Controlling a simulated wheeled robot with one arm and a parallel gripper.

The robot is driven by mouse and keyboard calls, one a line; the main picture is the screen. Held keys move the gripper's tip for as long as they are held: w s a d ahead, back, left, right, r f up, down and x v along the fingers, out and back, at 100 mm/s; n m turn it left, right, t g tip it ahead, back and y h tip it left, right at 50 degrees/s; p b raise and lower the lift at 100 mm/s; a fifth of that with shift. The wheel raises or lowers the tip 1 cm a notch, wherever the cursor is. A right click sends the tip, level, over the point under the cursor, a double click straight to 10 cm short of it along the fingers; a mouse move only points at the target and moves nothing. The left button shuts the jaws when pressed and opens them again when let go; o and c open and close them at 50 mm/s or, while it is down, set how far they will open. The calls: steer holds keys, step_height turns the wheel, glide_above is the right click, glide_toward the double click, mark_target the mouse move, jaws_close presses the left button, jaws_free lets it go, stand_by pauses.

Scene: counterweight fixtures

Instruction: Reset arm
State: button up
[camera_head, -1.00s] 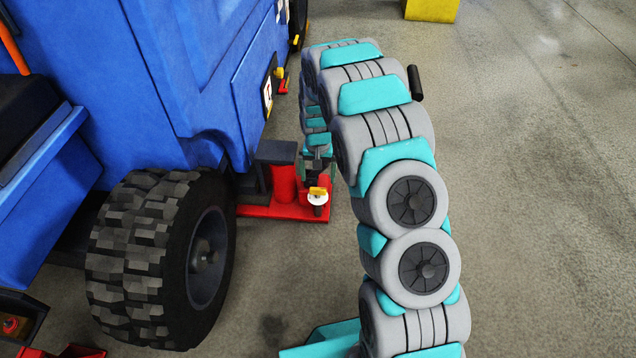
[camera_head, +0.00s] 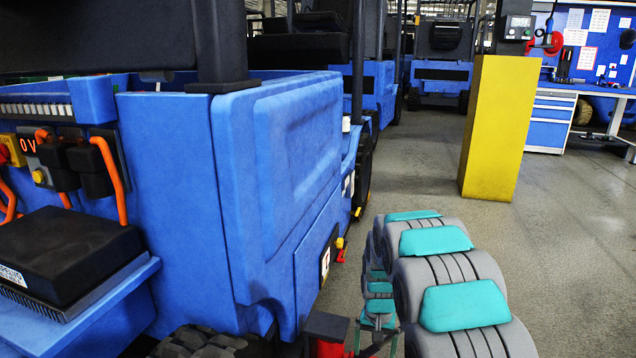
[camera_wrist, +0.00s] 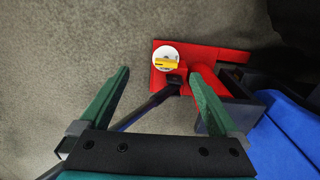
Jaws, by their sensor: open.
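My gripper (camera_wrist: 160,74) shows in the wrist view with its two green fingers spread wide apart. Nothing is between the fingertips. A red stand (camera_wrist: 228,56) lies ahead of and below them, on the floor. On it is a white disc (camera_wrist: 162,53) with a yellow handle across it. A dark bar (camera_wrist: 152,107) runs from the red base back between the fingers. I cannot tell whether a finger touches the red part. In the head view my arm reaches forward at the lower right, beside the blue vehicle (camera_head: 170,160).
A yellow pillar (camera_head: 498,130) with a control box (camera_head: 519,28) on top stands ahead to the right. A workbench (camera_head: 552,120) is behind it. More blue vehicles (camera_head: 440,72) stand at the back. Grey floor (camera_head: 570,250) is open on the right.

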steer(key=s+r+n+p, duration=0.1)
steer(key=s+r+p, duration=0.3)
steer(key=s+r, duration=1.55)
steer(key=s+r+n+p, duration=0.1)
steer(key=s+r, duration=0.3)
steer(key=s, duration=0.6)
steer(key=s+r+n+g+p, duration=0.1)
steer(key=s+r+p, duration=0.1)
steer(key=s, duration=0.8)
steer(key=shift+s+a+r+g, duration=0.2)
steer(key=shift+s+r+g, duration=0.1)
steer(key=shift+r, duration=0.6)
